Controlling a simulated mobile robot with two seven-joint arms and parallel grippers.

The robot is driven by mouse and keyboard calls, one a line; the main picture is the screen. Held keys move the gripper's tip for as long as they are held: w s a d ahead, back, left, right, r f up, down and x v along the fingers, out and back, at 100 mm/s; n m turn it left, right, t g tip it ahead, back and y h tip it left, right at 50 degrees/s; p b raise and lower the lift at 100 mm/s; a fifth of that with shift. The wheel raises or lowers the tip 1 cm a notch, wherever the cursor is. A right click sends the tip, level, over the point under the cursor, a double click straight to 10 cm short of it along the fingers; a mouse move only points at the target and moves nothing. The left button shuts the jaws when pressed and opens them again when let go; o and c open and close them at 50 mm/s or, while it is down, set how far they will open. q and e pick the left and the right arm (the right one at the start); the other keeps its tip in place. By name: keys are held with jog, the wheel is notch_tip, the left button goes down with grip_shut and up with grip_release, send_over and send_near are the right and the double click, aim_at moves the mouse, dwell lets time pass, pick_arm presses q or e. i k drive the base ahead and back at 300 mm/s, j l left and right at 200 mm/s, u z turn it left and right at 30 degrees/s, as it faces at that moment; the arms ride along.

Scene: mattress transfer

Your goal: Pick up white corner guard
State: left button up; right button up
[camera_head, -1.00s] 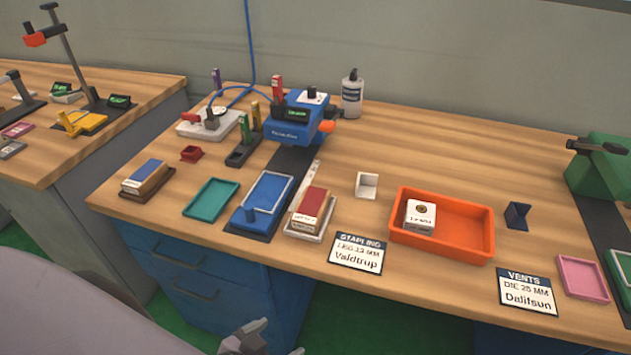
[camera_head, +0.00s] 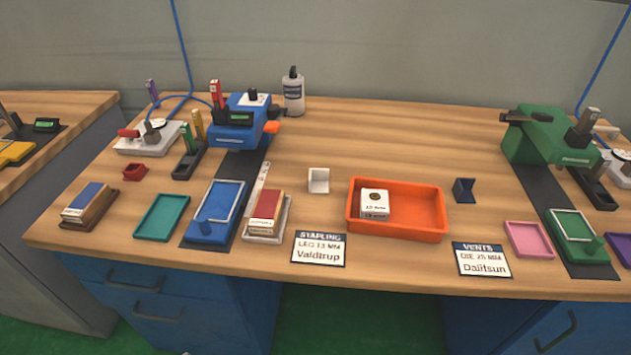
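The white corner guard (camera_head: 318,181) stands on the wooden table, between the red-topped block on the left and the orange tray on the right. It is a small white angled piece with its hollow side facing me. Nothing touches it. A similar dark blue corner guard (camera_head: 464,190) stands to the right of the orange tray. Neither of my grippers shows in the head view now.
The orange tray (camera_head: 436,233) holds a white labelled box (camera_head: 375,204). The Valdtrup sign (camera_head: 319,248) lies in front of the white guard. A red-topped block (camera_head: 265,207) is to its left. A blue machine (camera_head: 238,122) stands behind left; bare table lies behind the guard.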

aim_at(318, 179)
jog(key=j+z, duration=0.25)
jog(key=z, duration=0.15)
jog(key=j+z, duration=0.25)
jog(key=z, duration=0.2)
jog(key=j+z, duration=0.25)
jog(key=z, duration=0.15)
jog(key=k+l, duration=0.05)
